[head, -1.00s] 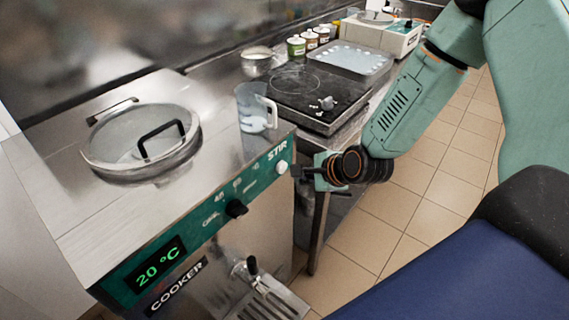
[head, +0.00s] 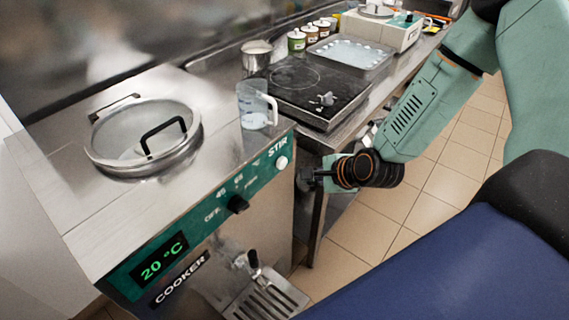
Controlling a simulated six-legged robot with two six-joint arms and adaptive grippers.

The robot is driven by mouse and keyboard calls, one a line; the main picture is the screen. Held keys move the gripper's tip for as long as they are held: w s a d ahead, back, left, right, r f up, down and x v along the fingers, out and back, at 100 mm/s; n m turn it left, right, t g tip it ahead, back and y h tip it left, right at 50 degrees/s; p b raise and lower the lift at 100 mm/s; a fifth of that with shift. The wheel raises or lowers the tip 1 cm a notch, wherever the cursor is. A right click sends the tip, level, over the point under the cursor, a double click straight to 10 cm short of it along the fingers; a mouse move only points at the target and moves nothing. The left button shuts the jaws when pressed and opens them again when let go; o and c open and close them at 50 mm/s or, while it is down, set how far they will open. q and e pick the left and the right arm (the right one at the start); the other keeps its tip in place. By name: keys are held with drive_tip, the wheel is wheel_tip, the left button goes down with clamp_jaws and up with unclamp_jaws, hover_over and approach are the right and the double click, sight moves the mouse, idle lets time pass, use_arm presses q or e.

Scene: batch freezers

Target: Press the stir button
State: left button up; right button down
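The stir button (head: 282,163) is a round white knob under the word STIR, at the right end of the green front panel (head: 205,222) of the cooker. My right gripper (head: 304,181) is just right of and slightly below the button in the head view, with a small gap between them in the picture. Its fingers are small, dark and seen edge-on, so I cannot tell whether they are open or shut. I see nothing held in it. My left gripper is not in view.
A black dial (head: 238,204) and a drain spout (head: 246,262) are on the cooker front. A lidded bowl opening (head: 143,138) and a clear jug (head: 256,106) are on top. A black hob (head: 308,91) stands behind. Tiled floor lies to the right.

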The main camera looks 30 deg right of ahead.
sight(282, 163)
idle(0.9)
